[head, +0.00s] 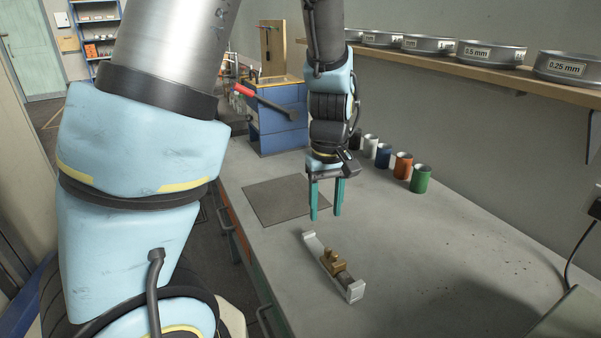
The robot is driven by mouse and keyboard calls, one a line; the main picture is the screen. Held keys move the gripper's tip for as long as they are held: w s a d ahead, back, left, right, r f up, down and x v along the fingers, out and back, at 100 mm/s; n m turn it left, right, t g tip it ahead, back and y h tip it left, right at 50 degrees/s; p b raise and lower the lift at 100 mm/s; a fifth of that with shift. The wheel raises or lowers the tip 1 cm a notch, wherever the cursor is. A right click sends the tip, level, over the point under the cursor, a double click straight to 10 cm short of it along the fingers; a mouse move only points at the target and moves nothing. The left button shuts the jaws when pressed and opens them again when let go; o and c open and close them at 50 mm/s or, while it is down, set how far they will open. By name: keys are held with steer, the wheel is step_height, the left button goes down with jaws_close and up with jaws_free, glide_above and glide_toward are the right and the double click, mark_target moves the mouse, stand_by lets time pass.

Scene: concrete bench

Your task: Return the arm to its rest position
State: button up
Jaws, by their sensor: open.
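My gripper (326,200) hangs above the concrete bench with its two teal fingers pointing down. The fingers are apart and nothing shows between them. My arm comes down from the top of the view, and its blue-clad links fill much of the left side. Below and just in front of the gripper, a pale metal holder (317,249) with raised ends lies on the bench. A small brass-coloured piece (334,262) sits in its middle. The fingertips appear clear of both.
Several coloured cups, including a green one (420,179), stand in a row along the wall. A dark flat mat (285,200) lies left of the gripper. A blue box-like unit with a red handle (244,90) stands behind. A wall shelf (450,63) holds labelled sieves. The bench's right middle is clear.

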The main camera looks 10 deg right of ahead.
steer(key=a+r+m+t, duration=0.1)
steer(key=a+r, duration=0.3)
steer(key=a, duration=1.7)
steer(key=shift+w+a+r+m+t, duration=0.2)
steer(key=shift+w+a+m+t, duration=0.15)
steer(key=shift+m, duration=0.45)
steer(key=shift+s, duration=0.1)
